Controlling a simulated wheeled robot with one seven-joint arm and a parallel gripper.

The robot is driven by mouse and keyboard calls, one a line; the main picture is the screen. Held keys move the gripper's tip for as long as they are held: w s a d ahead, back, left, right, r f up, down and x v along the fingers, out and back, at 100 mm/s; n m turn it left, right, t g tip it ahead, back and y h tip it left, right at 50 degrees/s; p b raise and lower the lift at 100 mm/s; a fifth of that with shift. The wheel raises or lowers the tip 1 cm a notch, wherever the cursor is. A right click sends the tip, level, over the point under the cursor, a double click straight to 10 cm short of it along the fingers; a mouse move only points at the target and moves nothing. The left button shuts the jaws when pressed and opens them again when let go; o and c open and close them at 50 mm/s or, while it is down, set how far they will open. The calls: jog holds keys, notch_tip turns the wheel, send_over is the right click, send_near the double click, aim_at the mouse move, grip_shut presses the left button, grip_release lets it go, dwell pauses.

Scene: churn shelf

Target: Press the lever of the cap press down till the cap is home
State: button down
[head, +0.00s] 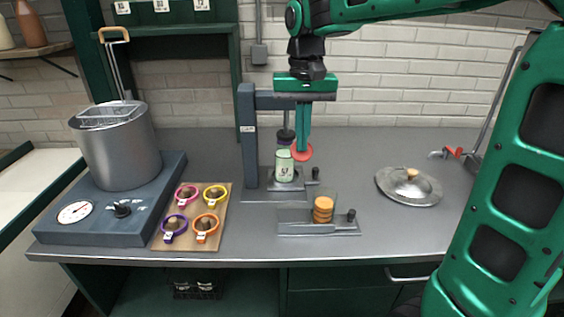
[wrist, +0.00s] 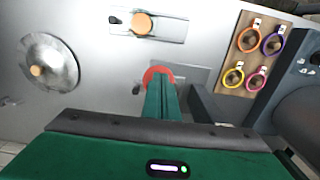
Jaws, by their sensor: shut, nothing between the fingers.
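The cap press (head: 247,140) is a blue-grey column with an overhanging head at the back middle of the bench. A pale green jar (head: 285,168) stands upright under its dark plunger (head: 286,137). The lever ends in a red round knob (head: 304,153), which also shows in the wrist view (wrist: 152,73). My gripper (head: 302,146) is shut and empty, pointing down, with its fingertips at the knob; in the wrist view my gripper (wrist: 160,84) overlaps it. I cannot tell whether they touch. The jar's cap is not clearly distinguishable from the plunger, and the lever bar is mostly hidden.
A holder (head: 343,228) with stacked orange discs (head: 323,209) stands in front. A round metal lid (head: 409,186) lies right. Left are a board (head: 196,205) with several coloured rings and a steel pot (head: 118,150) on a blue-grey base (head: 140,222). The bench between holder and lid is clear.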

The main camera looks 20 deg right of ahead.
jog(key=shift+w+d+r, duration=0.1)
jog(key=shift+w+r, duration=0.15)
jog(key=shift+r, duration=0.65)
jog(key=shift+w+d+r, duration=0.1)
jog(key=shift+w+r, duration=0.15)
jog(key=shift+r, duration=0.7)
jog(key=shift+s+a+r, duration=0.1)
jog(key=shift+s+r, duration=0.15)
jog(key=shift+r, duration=0.35)
jog(key=shift+s+a+r, duration=0.1)
jog(key=shift+s+r, duration=0.2)
jog(key=shift+r, duration=0.25)
jog(key=shift+s+a+r, duration=0.1)
jog(key=shift+s+r, duration=0.15)
jog(key=shift+r, duration=0.35)
